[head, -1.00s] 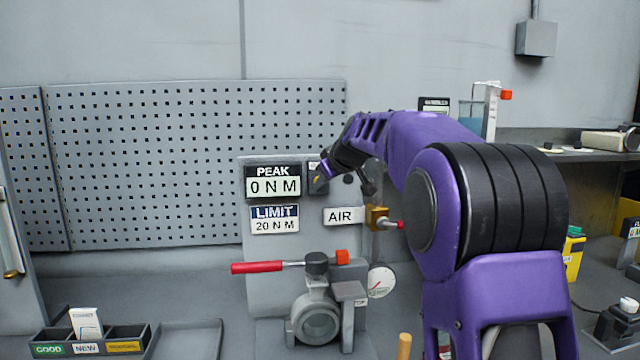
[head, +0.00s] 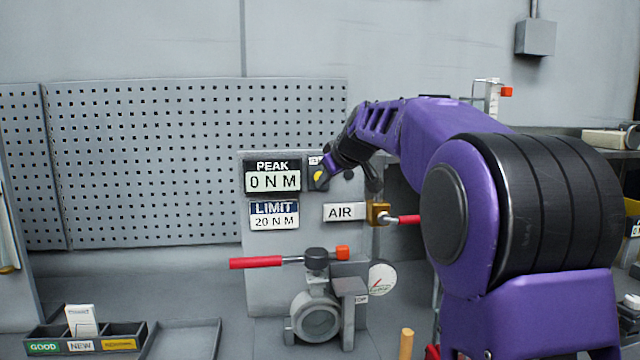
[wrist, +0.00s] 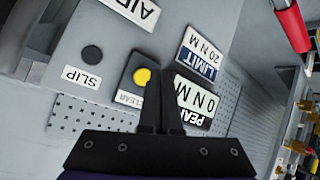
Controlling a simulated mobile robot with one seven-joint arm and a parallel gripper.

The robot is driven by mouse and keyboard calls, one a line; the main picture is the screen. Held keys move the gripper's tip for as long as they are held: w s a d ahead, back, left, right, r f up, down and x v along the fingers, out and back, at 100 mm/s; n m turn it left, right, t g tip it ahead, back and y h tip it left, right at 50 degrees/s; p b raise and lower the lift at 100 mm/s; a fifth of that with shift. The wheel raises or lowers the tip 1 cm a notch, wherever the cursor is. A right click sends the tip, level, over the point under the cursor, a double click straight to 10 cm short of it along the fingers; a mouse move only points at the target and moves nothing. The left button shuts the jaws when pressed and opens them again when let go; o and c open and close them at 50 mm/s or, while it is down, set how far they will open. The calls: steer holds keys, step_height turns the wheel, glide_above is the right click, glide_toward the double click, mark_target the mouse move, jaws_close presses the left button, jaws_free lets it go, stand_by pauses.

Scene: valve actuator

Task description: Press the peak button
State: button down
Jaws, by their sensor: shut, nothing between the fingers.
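The yellow round button (head: 318,176) sits on a small dark housing on the upright grey panel, just right of the PEAK display (head: 272,181), which reads 0 N M. In the wrist view the yellow button (wrist: 142,76) is in plain sight, beside a label partly hidden by the fingers that ends in CLEAR (wrist: 129,99). My gripper (wrist: 160,74) is shut and empty. Its fingertips appear just right of the button in the wrist view; whether they touch the panel cannot be told. In the head view my wrist hides the fingertips' exact position.
A LIMIT display (head: 274,216) reads 20 N M below PEAK. An AIR label (head: 344,212) and a red-handled brass valve (head: 379,214) are at right. A dark SLIP button (wrist: 92,54) is nearby. Below stands a valve body (head: 318,315) with a red lever (head: 256,262).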

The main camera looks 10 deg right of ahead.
steer(key=s+b, duration=0.2)
steer(key=s, duration=0.1)
steer(key=shift+s, duration=0.3)
stand_by(0.5)
